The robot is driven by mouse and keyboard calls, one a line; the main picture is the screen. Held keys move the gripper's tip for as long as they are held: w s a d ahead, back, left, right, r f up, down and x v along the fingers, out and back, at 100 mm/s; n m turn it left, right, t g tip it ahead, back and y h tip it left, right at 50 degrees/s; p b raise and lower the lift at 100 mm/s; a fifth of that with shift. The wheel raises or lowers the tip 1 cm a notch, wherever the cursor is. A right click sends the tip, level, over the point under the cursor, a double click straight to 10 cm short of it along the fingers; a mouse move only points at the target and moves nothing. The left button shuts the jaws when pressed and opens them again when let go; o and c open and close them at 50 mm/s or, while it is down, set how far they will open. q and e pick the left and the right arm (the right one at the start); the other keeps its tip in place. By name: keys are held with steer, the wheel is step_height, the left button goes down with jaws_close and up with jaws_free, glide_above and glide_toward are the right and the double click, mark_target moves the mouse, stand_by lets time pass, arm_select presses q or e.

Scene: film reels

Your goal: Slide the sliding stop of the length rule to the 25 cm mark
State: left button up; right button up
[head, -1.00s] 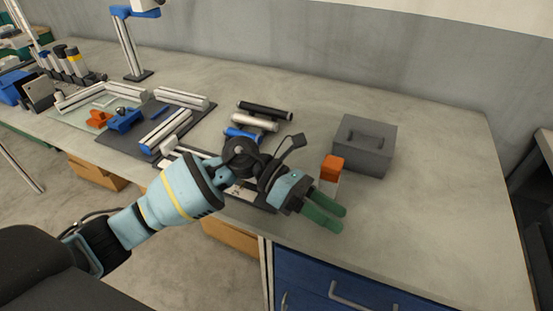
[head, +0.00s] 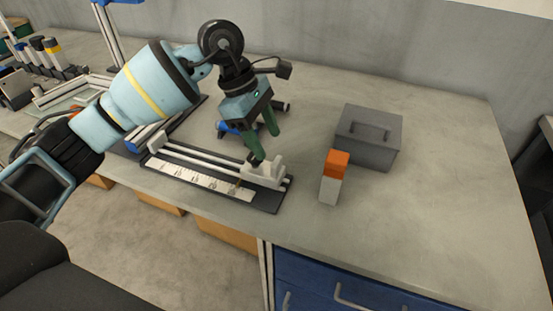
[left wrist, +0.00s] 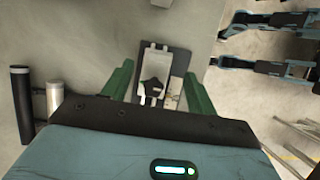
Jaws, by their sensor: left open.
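The length rule (head: 200,181) lies along the front of the bench, with a white marked scale, a rail and a dark base. Its sliding stop, a pale block with a dark knob (head: 255,159), is near the rule's right end; its exact mark is not readable. In the left wrist view the pale block with the dark knob (left wrist: 153,86) shows between the fingers. My left gripper (head: 264,143) is open, pointing down just above the stop, its green fingers on either side in the wrist view. Contact cannot be told. My right gripper is not seen.
Dark and pale cylinders (left wrist: 22,105) show in the left wrist view. The bench's right side is clear.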

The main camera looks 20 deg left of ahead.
mark_target(275, 160)
arm_select(q)
steer(key=x, duration=0.7)
jaws_close()
steer(key=shift+a, duration=0.1)
